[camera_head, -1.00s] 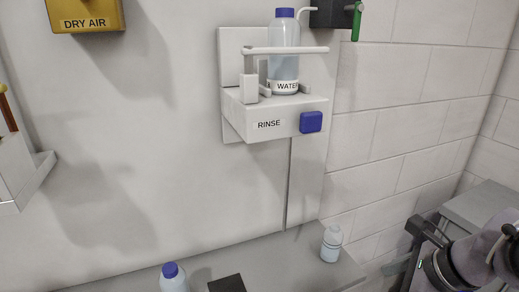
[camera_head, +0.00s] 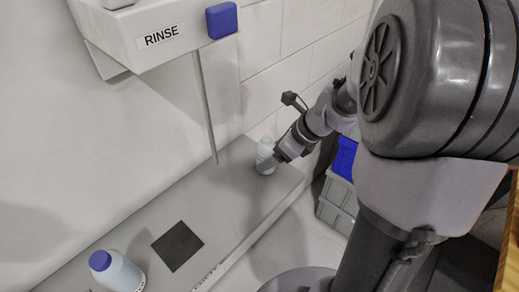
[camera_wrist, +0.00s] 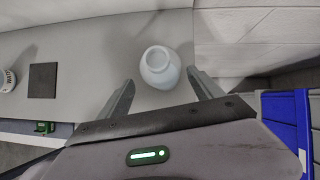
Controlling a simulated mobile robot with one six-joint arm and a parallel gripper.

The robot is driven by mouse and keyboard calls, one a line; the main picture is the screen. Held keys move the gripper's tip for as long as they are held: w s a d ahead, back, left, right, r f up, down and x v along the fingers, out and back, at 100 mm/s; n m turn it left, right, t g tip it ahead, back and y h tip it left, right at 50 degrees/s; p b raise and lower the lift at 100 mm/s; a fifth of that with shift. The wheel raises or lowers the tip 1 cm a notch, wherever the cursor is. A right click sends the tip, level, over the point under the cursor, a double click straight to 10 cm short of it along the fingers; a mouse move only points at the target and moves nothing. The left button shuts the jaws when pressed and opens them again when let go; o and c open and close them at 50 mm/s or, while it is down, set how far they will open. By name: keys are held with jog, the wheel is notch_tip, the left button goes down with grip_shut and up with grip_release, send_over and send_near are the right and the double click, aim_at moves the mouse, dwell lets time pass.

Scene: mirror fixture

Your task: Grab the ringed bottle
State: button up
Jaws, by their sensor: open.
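A pale bottle with a white top (camera_head: 265,158) stands upright on the grey ledge near its right end. It looks like the ringed bottle, though a ring is not clear. In the wrist view the bottle (camera_wrist: 160,68) is seen from above, ahead of and between the two fingers. My gripper (camera_wrist: 161,88) is open, with a finger to either side and gaps between them and the bottle. In the head view my gripper (camera_head: 279,152) is at the bottle's right side; its fingertips are hard to make out.
A blue-capped bottle (camera_head: 117,271) stands on the ledge (camera_head: 215,205) at lower left, beside a dark square pad (camera_head: 177,246). The RINSE fixture (camera_head: 150,35) is on the wall above. Grey and blue crates (camera_head: 338,200) are below right. The wall is behind the ledge.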

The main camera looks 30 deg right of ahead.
aim_at(266, 156)
jog(key=x, duration=0.2)
jog(key=b+x, duration=0.1)
jog(key=x, duration=0.1)
jog(key=shift+w+d+f, duration=0.15)
jog(key=shift+w, duration=0.2)
jog(key=shift+s, duration=0.1)
jog(key=shift+c, duration=0.5)
jog(key=c, duration=1.4)
jog(key=shift+r, duration=0.25)
